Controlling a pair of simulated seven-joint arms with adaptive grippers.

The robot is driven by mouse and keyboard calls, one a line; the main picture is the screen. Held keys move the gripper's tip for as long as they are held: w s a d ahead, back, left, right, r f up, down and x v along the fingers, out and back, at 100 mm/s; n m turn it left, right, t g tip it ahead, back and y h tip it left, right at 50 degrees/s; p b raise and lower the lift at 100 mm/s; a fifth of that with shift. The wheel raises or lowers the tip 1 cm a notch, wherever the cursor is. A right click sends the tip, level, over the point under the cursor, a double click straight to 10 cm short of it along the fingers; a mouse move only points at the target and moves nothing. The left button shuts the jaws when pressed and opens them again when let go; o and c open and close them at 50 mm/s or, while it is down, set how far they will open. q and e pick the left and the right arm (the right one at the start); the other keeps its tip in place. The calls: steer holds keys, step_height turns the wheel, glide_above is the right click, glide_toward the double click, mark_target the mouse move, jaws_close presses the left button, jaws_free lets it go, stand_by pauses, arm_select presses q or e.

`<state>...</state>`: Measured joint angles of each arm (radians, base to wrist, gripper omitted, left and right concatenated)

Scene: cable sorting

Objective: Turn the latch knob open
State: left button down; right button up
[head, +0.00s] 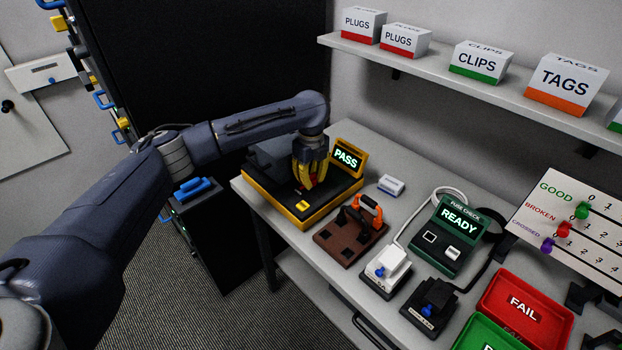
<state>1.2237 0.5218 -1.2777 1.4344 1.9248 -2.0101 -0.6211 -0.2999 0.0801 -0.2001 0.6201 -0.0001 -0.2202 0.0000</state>
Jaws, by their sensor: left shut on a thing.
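A black tester with a yellow frame (298,218) stands at the table's far left corner. Its raised display (346,157) reads PASS in green. A small yellow piece (302,206) is on the tester's top in front of the gripper. My right gripper is not in view.
A brown block with an orange-handled clamp (352,232) stands close in front of the tester. A white plug fixture (386,271), a green READY fuse checker (446,232) and a red FAIL tray (530,306) stand to the right. A shelf (440,78) with labelled boxes hangs above.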

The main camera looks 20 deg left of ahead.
mark_target(311, 175)
arm_select(q)
steer(key=shift+n, duration=0.4)
steer(key=c, duration=1)
jaws_free()
steer(key=shift+r, duration=0.1)
step_height(311, 175, up, 12)
steer(key=shift+f, duration=0.1)
